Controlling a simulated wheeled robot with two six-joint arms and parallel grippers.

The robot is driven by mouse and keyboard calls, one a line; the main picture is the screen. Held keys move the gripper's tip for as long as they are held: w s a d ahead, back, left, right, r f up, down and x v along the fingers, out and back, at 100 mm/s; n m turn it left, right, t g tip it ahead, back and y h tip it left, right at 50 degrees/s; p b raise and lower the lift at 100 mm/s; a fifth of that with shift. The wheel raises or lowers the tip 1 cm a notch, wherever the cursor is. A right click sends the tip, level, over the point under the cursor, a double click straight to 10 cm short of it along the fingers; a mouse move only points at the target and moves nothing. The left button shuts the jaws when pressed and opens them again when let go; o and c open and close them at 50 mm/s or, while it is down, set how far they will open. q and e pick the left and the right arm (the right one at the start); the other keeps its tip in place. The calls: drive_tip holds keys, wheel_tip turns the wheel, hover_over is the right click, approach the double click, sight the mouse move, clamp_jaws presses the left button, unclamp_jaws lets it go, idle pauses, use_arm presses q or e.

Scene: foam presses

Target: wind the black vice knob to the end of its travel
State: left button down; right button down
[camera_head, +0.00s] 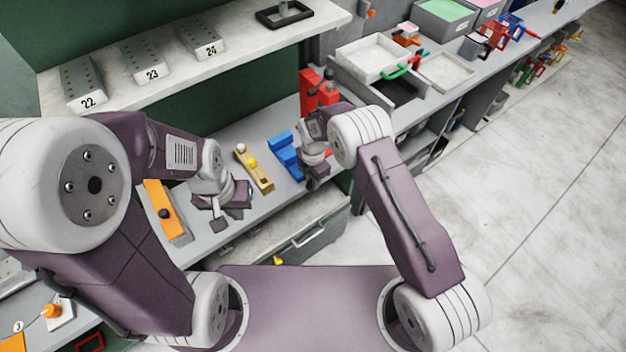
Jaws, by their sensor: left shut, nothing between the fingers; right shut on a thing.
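A blue vice (287,158) stands on the grey bench near the middle of the view. My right gripper (316,184) is at the right end of the vice, pointing down, and is shut on what appears to be its black knob. The knob itself is hidden by the gripper, so how far it is wound cannot be seen. My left gripper (222,212) is shut and empty over the bench, left of the vice and apart from it.
An orange fixture with a black knob (164,212) is left of my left gripper. A red press (318,92) stands behind the vice. Numbered grey blocks (145,62) line the shelf above.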

drive_tip(key=g+y+b, duration=0.1)
drive_tip(key=b, duration=0.2)
drive_tip(key=g+y+b, duration=0.1)
drive_tip(key=y+b, duration=0.1)
drive_tip(key=w+d+f+g+y+b, duration=0.1)
drive_tip(key=b, duration=0.2)
drive_tip(key=shift+b, duration=0.35)
drive_tip(key=shift+d+r+g+y+b, duration=0.2)
drive_tip(key=shift+g+y+b, duration=0.5)
drive_tip(key=shift+b, duration=0.55)
drive_tip(key=c, duration=1.2)
unclamp_jaws()
drive_tip(key=shift+c, duration=0.2)
